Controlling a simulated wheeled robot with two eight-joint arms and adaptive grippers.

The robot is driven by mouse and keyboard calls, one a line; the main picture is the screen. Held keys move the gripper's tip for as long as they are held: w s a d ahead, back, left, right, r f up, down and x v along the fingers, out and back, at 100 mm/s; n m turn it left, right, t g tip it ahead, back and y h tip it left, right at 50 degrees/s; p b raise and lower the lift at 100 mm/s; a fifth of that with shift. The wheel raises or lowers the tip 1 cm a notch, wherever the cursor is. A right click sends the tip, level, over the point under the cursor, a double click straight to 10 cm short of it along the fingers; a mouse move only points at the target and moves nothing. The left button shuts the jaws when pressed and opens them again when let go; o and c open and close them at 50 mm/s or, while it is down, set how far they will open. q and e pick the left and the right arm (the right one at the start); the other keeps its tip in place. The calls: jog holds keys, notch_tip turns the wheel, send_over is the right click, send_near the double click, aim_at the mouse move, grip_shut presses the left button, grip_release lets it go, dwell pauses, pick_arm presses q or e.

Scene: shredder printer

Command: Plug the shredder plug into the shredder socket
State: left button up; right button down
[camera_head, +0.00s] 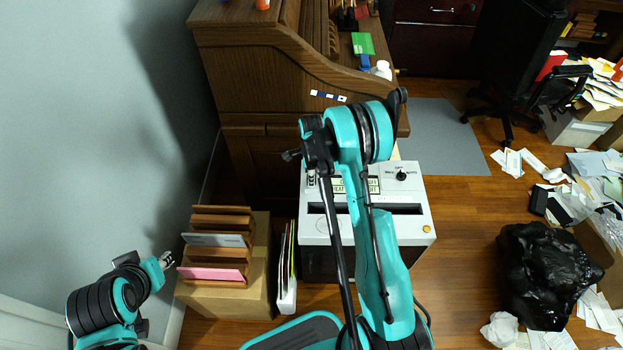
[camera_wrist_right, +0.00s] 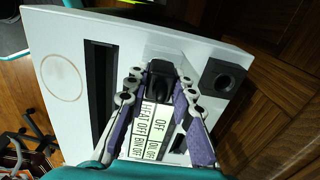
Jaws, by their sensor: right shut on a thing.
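The white-topped shredder (camera_head: 420,245) stands below the desk in the head view, and its top (camera_wrist_right: 120,30) fills much of the right wrist view. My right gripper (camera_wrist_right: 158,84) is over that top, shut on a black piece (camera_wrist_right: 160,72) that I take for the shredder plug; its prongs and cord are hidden. A black square fitting with a round recess (camera_wrist_right: 222,76), apparently the shredder socket, is to the right of the plug, apart from it. In the head view my right arm covers this area. My left gripper (camera_head: 166,260) is at lower left, away from the shredder; its opening is unclear.
The wooden desk (camera_head: 245,95) stands behind the shredder. A box (camera_head: 235,302) with folders is on its left, with a white file holder (camera_head: 288,270) between. A black bag (camera_head: 548,265) and scattered papers cover the floor at right. The shredder top has a slot (camera_wrist_right: 98,90).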

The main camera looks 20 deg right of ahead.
notch_tip(320, 180, up, 4)
jog(key=shift+r+p, duration=0.2)
jog(key=shift+p, duration=0.75)
jog(key=s+d+r+p, duration=0.3)
jog(key=s+d+r, duration=0.3)
jog(key=s, duration=0.3)
jog(key=shift+s+d, duration=0.3)
jog(key=shift+d, duration=0.05)
jog(key=shift+r, duration=0.1)
jog(key=c, duration=2)
grip_release()
grip_shut()
